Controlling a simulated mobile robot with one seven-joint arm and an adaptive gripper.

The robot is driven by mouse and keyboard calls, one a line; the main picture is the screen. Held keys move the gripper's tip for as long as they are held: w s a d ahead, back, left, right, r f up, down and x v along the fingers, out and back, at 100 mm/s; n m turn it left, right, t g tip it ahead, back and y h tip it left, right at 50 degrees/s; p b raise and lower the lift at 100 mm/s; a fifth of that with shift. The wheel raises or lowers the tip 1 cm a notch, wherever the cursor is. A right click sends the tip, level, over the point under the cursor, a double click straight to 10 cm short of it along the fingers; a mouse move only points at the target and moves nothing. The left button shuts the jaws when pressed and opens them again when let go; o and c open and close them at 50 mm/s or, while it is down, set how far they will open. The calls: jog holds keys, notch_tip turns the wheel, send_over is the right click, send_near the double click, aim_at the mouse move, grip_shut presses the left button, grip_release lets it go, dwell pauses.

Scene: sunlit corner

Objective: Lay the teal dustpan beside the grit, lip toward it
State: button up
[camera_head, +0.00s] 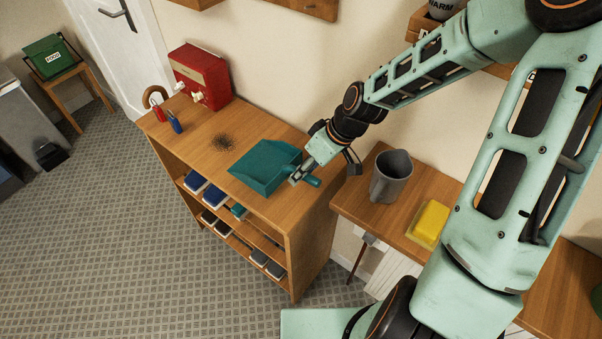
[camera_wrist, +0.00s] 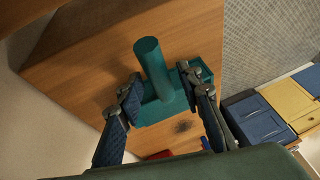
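The teal dustpan (camera_head: 262,168) lies on top of the wooden shelf unit, its handle (camera_head: 313,181) pointing right, away from the grit. The dark grit (camera_head: 222,142) is a small scattered patch just beyond the pan's upper left side, with a narrow strip of bare wood between. My gripper (camera_head: 298,178) is low at the handle end of the pan. In the wrist view the handle (camera_wrist: 153,70) stands between my two spread fingers (camera_wrist: 160,84), with slim gaps showing on both sides. The grit (camera_wrist: 184,126) shows past the pan. The pan's lip is partly hidden in the wrist view.
A red box-shaped machine (camera_head: 202,77) stands at the back of the shelf top, with red and blue small items (camera_head: 174,122) near it. A grey pitcher (camera_head: 391,176) and a yellow block (camera_head: 430,222) stand on the neighbouring counter. The shelf top in front of the grit is clear.

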jog(key=shift+p+v, duration=0.35)
jog(key=shift+v, duration=2.55)
